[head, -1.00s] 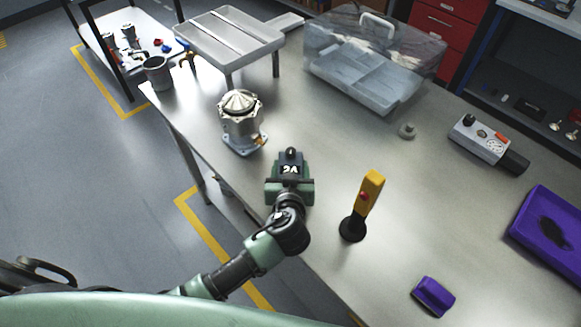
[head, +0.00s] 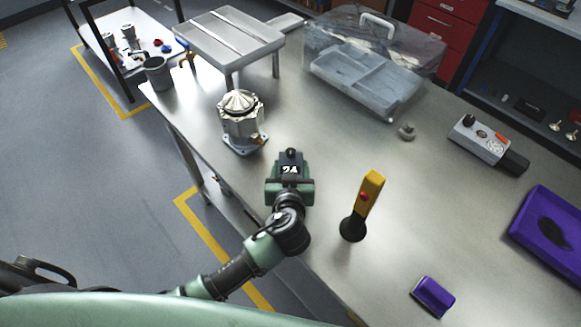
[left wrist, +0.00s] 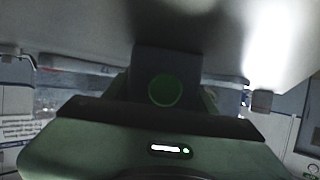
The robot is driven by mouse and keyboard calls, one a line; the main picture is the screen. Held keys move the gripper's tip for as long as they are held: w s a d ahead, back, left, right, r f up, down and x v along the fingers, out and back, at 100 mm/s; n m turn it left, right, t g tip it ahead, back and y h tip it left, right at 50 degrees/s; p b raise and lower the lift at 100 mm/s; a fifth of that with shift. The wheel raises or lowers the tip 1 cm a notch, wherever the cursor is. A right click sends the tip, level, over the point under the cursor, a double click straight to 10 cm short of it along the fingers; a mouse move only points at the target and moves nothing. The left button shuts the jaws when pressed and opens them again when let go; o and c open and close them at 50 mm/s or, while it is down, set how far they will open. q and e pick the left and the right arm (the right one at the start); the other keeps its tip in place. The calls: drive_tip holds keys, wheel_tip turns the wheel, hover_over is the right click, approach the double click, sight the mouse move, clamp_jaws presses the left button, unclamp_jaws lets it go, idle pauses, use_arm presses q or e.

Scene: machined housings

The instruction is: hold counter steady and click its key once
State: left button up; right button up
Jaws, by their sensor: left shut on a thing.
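The counter (head: 291,157) is a small dark block with a rounded dark knob on top and white marks like digits on its face. My left gripper (head: 290,181) is shut on it, near the front edge of the metal table. In the left wrist view the counter (left wrist: 165,62) shows as a dark block with a green disc, just beyond the gripper's body; the fingertips are hard to make out. My right gripper is not in view.
A yellow handle with a red button on a black base (head: 366,200) stands right of the gripper. A metal housing (head: 241,122) stands to its upper left. A purple block (head: 433,296) and purple tray (head: 534,205) are farther right. A clear case (head: 365,75) stands behind.

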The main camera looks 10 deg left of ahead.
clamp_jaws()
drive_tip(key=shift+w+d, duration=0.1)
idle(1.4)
